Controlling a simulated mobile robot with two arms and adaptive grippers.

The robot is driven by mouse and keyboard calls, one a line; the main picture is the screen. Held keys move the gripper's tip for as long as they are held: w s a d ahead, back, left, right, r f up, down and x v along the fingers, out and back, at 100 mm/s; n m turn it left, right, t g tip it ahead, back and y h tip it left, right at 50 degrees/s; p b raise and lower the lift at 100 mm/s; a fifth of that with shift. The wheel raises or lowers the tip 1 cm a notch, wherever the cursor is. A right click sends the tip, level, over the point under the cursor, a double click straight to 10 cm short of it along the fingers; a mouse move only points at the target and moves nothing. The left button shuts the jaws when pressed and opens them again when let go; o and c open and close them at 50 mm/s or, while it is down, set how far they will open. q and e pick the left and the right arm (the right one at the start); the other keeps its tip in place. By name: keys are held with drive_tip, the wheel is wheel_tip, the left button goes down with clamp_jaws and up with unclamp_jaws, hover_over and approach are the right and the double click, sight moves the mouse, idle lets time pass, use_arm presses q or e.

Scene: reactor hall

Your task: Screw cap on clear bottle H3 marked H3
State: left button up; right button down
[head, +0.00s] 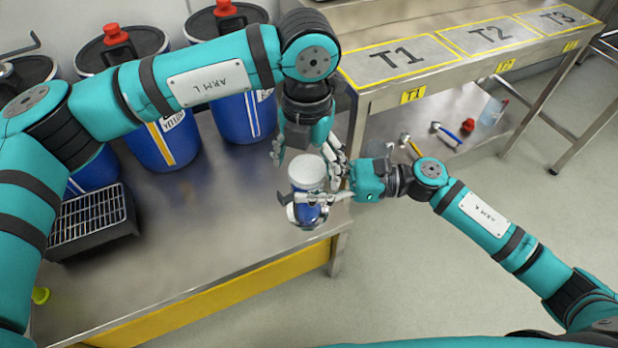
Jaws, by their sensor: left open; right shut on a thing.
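A small bottle with a dark blue lower part (308,213) is held upright in my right gripper (312,200), whose fingers close around it from the right. A broad white cap (306,170) is at its top; I cannot tell whether it is seated on the thread. My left gripper (308,158) points down from above, open, with its fingers on either side of the white cap. I cannot tell whether they touch it. The marking H3 is not readable, and the bottle's neck is hidden.
Blue drums with red caps (183,135) stand along the back of the steel bench (215,220). A black wire rack (92,222) sits at left. A shelf marked T1 (400,57), T2 and T3 is at right, with small tools (445,130) below. The bench's middle is clear.

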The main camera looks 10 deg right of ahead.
use_arm(q)
drive_tip(key=shift+r, duration=2.2)
drive_tip(key=shift+c, duration=0.2)
wheel_tip(320, 180, up, 4)
drive_tip(key=shift+f, duration=0.25)
drive_tip(key=shift+f, duration=4.05)
